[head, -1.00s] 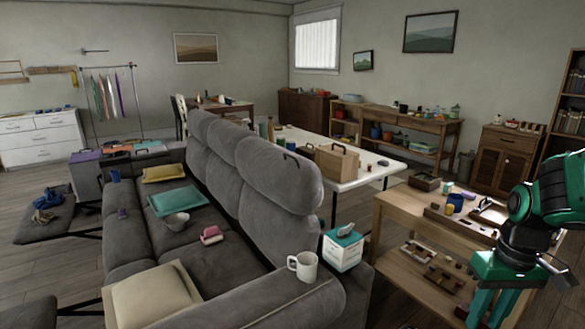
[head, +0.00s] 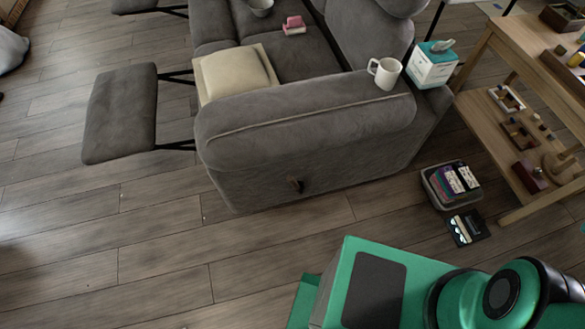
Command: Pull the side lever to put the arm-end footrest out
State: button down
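The grey reclining sofa's near arm (head: 300,120) fills the upper middle of the head view. A small dark brown lever (head: 296,184) sits low on the arm's outer side panel. The arm-end footrest (head: 122,113) stands out from the sofa's front on black metal bars, apart from the seat. A second footrest (head: 148,5) shows in part at the top edge, also out. My arm's green and black links show at the lower right, well apart from the lever. My gripper's fingertips are not in this view.
A white mug (head: 385,73) and tissue box (head: 432,65) are at the sofa arm's back end. A bin of cases (head: 452,186) and a dark flat case (head: 467,228) lie on the floor near the wooden shelf table (head: 520,70). Floor before the lever side is clear.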

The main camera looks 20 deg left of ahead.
aim_at(291, 181)
jog(key=u, duration=0.3)
jog(key=k, duration=0.85)
jog(key=z, duration=0.2)
